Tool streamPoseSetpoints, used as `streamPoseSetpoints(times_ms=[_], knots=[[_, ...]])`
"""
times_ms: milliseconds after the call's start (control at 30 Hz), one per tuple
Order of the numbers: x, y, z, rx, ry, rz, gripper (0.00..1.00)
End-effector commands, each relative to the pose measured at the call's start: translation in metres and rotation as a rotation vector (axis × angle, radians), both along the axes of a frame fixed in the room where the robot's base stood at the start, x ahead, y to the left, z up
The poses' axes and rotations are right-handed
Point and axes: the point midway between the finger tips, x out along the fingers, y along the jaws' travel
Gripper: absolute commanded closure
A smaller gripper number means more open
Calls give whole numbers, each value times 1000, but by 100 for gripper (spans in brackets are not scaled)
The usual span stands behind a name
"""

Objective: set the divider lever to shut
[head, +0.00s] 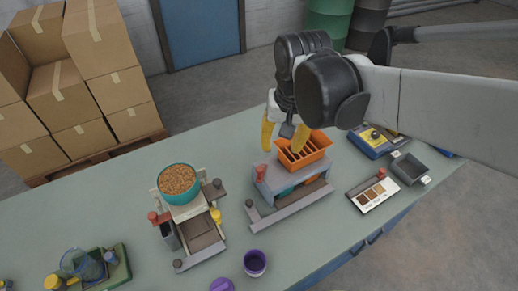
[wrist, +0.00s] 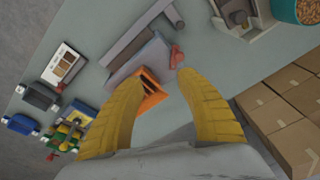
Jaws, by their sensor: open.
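The divider (head: 290,190) is a grey body with an orange slotted hopper (head: 318,147) on top, and it stands on the bench. The divider's hopper also shows in the wrist view (wrist: 150,98), partly hidden by a finger. A red-ended lever (head: 261,172) sits at the divider's left upper side; it also shows in the wrist view (wrist: 177,55), just beyond the fingertips. I cannot tell its setting. My gripper (head: 282,146) has two yellow fingers, spread and empty, above the hopper's left end. In the wrist view the gripper (wrist: 158,77) shows a wide gap, apart from the lever.
Left of the divider stands a filler with a teal bowl of grain (head: 179,181). A sample card (head: 374,194), a dark tray (head: 409,168) and a blue device (head: 377,140) lie to the right. A purple cup (head: 255,263) stands in front. Cardboard boxes (head: 100,40) stand behind.

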Motion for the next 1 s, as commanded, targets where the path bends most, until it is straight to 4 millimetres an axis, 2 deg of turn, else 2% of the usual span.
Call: streamPoseSetpoints(times_ms=[33, 200, 467, 800, 1000], knots=[[9, 12, 3, -4, 36, -2, 57], [24, 38, -5, -24, 133, -25, 57], [29, 49, -21, -36, 175, -38, 57], [29, 49, -86, -36, 174, -37, 57], [29, 49, -113, -36, 173, -37, 57]])
